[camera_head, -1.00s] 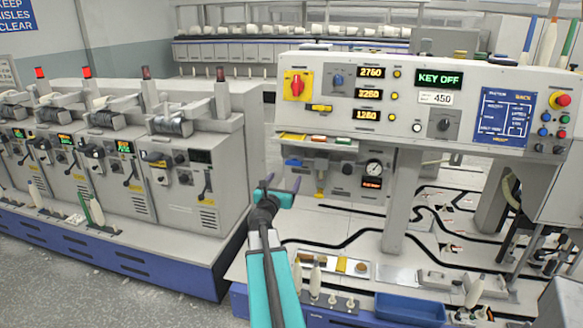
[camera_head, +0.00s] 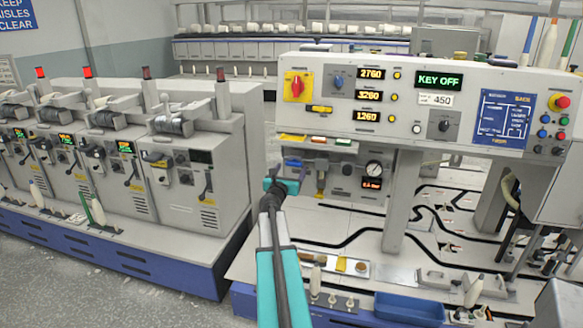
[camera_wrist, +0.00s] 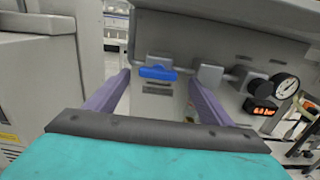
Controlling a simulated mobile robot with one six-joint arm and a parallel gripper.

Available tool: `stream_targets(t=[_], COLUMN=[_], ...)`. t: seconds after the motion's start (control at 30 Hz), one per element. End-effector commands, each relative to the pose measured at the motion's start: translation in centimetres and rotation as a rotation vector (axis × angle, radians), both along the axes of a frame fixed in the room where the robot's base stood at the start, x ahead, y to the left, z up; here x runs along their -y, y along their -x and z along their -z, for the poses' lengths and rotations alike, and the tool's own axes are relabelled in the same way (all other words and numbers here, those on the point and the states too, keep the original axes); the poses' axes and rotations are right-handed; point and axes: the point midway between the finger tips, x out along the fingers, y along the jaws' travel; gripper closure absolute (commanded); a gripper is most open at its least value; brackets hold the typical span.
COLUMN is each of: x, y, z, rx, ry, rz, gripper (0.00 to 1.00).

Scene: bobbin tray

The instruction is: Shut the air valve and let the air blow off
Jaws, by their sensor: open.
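The air valve has a blue lever handle (camera_head: 293,163) under the control panel, left of the gauge. In the wrist view the blue handle (camera_wrist: 158,72) lies roughly crosswise, between and beyond my fingertips. My gripper (camera_head: 285,181) is open and empty, just below and in front of the valve in the head view. Its purple fingers spread to either side of the handle in the wrist view (camera_wrist: 159,78); I see no contact. A round pressure gauge (camera_head: 374,169) sits to the right, with an orange-lit display (camera_head: 371,184) below it.
The control panel (camera_head: 330,125) overhangs the valve. A grey block (camera_wrist: 210,75) is right of the handle. A grey machine (camera_head: 205,170) stands close on the left.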

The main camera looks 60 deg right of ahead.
Motion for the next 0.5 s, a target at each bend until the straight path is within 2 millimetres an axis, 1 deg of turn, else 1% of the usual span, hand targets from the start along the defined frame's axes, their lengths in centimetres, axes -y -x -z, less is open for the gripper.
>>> stream_targets(t=[0.03, 0.2, 0.5], x=[0.7, 2.1, 3.8], y=[-0.2, -0.6, -1.2], z=[-0.1, 0.0, 0.0], rx=[-0.001, 0.000, 0.001], ry=[0.000, 0.000, 0.000], rz=[0.001, 0.002, 0.000], gripper=[0.25, 0.25, 0.25])
